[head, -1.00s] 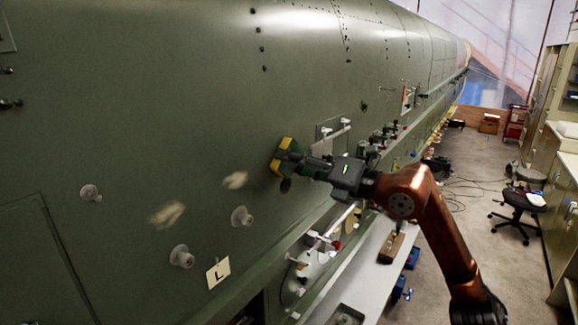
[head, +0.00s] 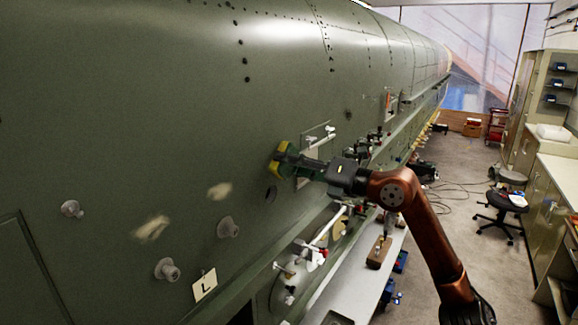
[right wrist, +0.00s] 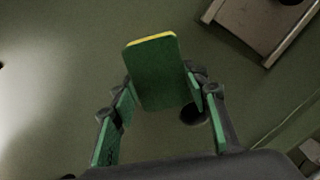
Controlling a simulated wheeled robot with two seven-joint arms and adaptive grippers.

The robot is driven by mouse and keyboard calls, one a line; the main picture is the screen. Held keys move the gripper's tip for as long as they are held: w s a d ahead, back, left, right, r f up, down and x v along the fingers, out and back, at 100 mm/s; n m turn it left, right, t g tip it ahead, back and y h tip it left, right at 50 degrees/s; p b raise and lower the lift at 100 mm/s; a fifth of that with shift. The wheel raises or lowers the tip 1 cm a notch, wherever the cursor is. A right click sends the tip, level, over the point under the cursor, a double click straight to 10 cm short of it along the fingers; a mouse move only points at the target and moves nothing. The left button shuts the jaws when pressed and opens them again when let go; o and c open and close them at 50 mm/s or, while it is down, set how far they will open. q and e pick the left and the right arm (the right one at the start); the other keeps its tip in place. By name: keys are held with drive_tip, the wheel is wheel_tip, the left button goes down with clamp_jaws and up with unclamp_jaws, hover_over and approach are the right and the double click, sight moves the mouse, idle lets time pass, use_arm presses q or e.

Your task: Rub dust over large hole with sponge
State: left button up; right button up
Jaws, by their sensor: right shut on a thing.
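My right gripper (head: 292,163) is shut on a green and yellow sponge (head: 277,160), its yellow side toward the green fuselage skin (head: 130,110). I cannot tell whether the sponge touches the skin. A dark round hole (head: 271,193) lies just below the sponge. In the right wrist view the sponge (right wrist: 156,75) stands between the fingers, and the hole (right wrist: 194,114) shows partly behind the right finger. Two pale tan dusty patches, one upper (head: 219,191) and one lower (head: 152,229), mark the skin to the left. My left gripper is out of view.
Grey knobs (head: 228,228) stick out of the skin near an "L" card (head: 205,285). A framed opening (head: 314,150) and several clamps lie right of the sponge. A bench (head: 352,287) runs below. Floor to the right holds a stool (head: 505,202) and cables.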

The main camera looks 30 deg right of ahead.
drive_tip(key=shift+s+a+f+b, duration=0.1)
drive_tip(key=shift+s+a+b, duration=0.35)
drive_tip(key=shift+a, duration=0.4)
drive_tip(key=shift+s+a+b, duration=0.1)
drive_tip(key=shift+s+a, duration=0.4)
drive_tip(key=shift+a, duration=0.3)
drive_tip(key=shift+s+a+b, duration=0.1)
drive_tip(key=shift+s+a, duration=0.35)
drive_tip(key=shift+a, duration=0.35)
drive_tip(key=shift+s+a+b, duration=0.1)
drive_tip(key=shift+s+a, duration=0.4)
drive_tip(key=shift+a, duration=0.3)
drive_tip(key=shift+s+d+b, duration=0.25)
drive_tip(key=shift+s+b, duration=0.05)
drive_tip(key=shift+b, duration=0.2)
drive_tip(key=b, duration=0.3)
approach(260, 172)
drive_tip(key=shift+w, duration=0.2)
